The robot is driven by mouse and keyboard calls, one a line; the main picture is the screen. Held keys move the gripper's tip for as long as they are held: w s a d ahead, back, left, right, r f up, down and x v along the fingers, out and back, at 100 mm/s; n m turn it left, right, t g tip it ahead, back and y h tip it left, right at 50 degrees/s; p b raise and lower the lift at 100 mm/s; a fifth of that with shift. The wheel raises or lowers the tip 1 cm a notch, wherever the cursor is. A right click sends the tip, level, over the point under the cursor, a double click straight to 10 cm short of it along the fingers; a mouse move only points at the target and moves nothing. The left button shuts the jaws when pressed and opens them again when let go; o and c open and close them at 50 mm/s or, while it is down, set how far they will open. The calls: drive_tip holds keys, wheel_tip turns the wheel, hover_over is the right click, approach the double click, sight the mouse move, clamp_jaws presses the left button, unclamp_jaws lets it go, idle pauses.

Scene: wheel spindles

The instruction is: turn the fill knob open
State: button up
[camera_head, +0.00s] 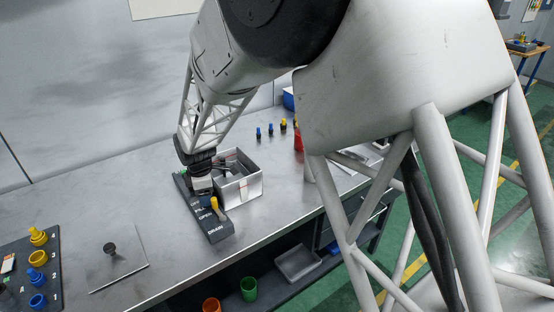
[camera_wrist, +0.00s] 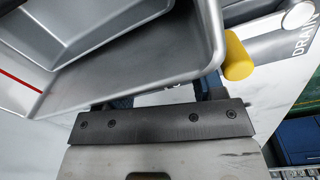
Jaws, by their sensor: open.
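A dark valve panel (camera_head: 216,231) lies on the bench, with the labels FILL, OPEN and DRAIN in white. My gripper (camera_head: 201,184) is low over its far part, at the FILL end, and hides that part. I cannot make out the fill knob behind it, nor whether the fingers touch it. In the wrist view my gripper (camera_wrist: 165,97) has its fingers apart, mostly hidden behind the mounting bar. A yellow-ended handle (camera_head: 214,203) stands on the panel nearer the DRAIN label; its yellow end (camera_wrist: 237,57) also shows in the wrist view.
An open metal bin (camera_head: 252,190) stands close to the right of the panel and my gripper; its wall (camera_wrist: 205,40) is large in the wrist view. A plate with a black knob (camera_head: 117,265) and a board of coloured pieces (camera_head: 14,250) lie left. Bare bench separates them from the panel.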

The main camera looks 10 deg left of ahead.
drive_tip(key=shift+n, duration=0.4)
wheel_tip(320, 180, up, 8)
drive_tip(key=shift+s+d+f, duration=0.1)
drive_tip(key=shift+s, duration=0.05)
drive_tip(key=shift+r+m, duration=0.2)
drive_tip(key=shift+m, duration=0.5)
